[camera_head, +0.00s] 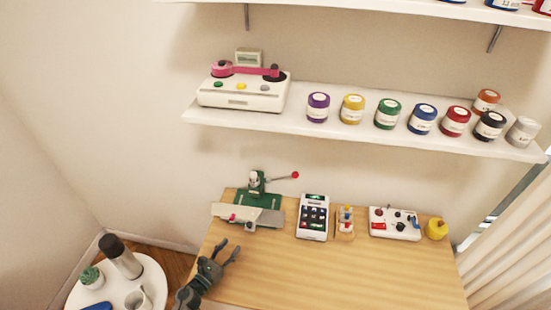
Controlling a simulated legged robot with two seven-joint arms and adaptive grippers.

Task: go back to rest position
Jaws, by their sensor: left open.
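My left gripper (229,250) is dark grey and reaches in from the lower left, over the left part of the wooden table (330,275). Its two fingers are spread apart with nothing between them. It is in front of a green device with a red-knobbed lever (262,197) and a grey plate, and looks apart from it. My right gripper is not in view.
At the table's back stand a keypad device (313,217), a small rack (345,222), a white control box (394,223) and a yellow object (436,229). A round white table (147,274) holds a bottle and cup at lower left. A shelf (350,138) with jars hangs above.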

